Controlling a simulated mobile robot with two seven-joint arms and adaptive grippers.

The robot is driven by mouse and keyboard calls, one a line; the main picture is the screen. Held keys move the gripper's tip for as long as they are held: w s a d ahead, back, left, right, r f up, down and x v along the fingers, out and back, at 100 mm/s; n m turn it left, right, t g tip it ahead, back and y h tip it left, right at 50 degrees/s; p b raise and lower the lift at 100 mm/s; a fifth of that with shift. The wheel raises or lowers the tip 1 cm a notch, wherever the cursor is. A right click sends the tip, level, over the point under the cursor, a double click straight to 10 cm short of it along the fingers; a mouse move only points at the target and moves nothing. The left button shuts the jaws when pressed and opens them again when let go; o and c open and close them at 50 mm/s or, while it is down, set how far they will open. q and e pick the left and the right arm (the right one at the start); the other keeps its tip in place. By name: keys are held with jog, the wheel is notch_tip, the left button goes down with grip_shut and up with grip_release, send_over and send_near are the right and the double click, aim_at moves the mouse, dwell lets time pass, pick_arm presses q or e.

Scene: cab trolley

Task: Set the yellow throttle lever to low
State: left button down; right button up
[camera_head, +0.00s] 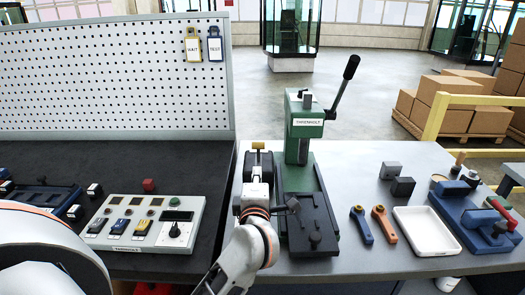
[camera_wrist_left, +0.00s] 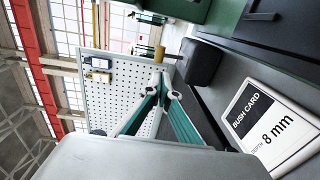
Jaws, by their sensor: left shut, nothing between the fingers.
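A grey control panel (camera_head: 190,203) on the dark left worktop carries a row of small levers. One with a yellow part (camera_head: 142,228) is the rightmost of the row and looks like the yellow throttle lever; its exact setting is too small to read. My left gripper (camera_head: 258,178) is well to the right of the panel, near a dark block with a yellow top. In the left wrist view its teal fingers (camera_wrist_left: 164,84) are shut and empty, and the panel does not show. My right gripper is out of view.
The green press (camera_head: 302,130) with a long black handle stands just right of my gripper. A white tray (camera_head: 425,229) and tools lie farther right. A white pegboard (camera_head: 110,80) rises behind the panel. A bush card (camera_wrist_left: 268,120) shows in the left wrist view.

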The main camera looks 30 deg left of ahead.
aim_at(258, 147)
pick_arm(q)
jog(key=x, duration=1.4)
jog(key=shift+w, duration=0.1)
jog(key=shift+w, duration=0.1)
